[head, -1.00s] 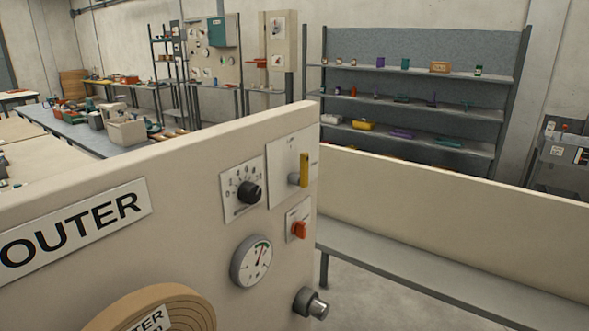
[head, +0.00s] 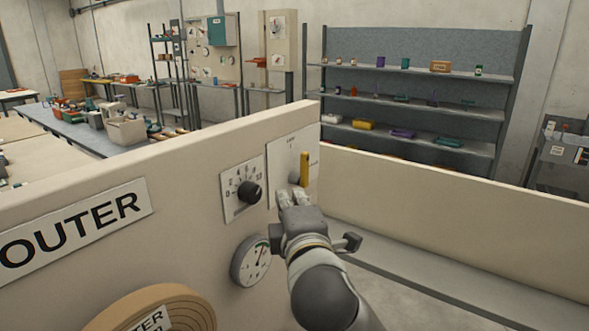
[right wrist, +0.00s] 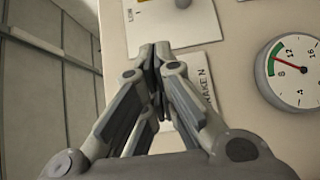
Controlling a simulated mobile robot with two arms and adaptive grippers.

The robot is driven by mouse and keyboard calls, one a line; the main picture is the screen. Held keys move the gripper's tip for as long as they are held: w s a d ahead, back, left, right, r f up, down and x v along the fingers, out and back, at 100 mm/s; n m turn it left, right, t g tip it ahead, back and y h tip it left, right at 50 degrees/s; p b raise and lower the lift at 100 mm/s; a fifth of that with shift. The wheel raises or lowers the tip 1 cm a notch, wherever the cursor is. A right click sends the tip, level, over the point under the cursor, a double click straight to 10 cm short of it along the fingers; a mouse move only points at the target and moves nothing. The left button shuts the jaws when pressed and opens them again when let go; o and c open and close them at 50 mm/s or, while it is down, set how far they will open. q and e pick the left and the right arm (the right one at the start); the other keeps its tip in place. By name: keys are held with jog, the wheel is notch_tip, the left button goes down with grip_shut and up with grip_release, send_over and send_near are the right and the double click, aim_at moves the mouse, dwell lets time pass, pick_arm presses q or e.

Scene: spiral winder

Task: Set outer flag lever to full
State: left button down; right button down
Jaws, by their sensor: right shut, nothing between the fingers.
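The outer flag lever (head: 304,168) is a yellow upright bar on a grey hub, on a white plate near the right end of the beige panel marked OUTER. My right gripper (head: 293,197) is shut and empty, with its fingertips just below the lever; I cannot tell whether they touch it. In the right wrist view the shut fingertips (right wrist: 156,55) are over the plates on the panel, and the lever plate (right wrist: 165,22), marked LOW, is at the top, mostly cut off. The orange switch below the lever is hidden behind my gripper. My left gripper is not in view.
A black dial knob (head: 250,192) sits left of the lever, and a round gauge (head: 250,261) is below it. A brown roll (head: 165,305) is at the lower left. A low beige wall (head: 450,200) runs off to the right. Shelves (head: 420,105) stand far behind.

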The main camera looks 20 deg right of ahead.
jog(key=shift+r, duration=0.2)
jog(key=p, duration=0.3)
send_near(305, 170)
jog(key=w+a+r, duration=0.2)
jog(key=w+a, duration=0.3)
jog(key=w, duration=0.1)
jog(key=d, duration=0.1)
jog(key=w+d+p, duration=0.1)
jog(key=d, duration=0.1)
jog(key=shift+w+f+p, duration=0.3)
jog(key=shift+w, duration=0.15)
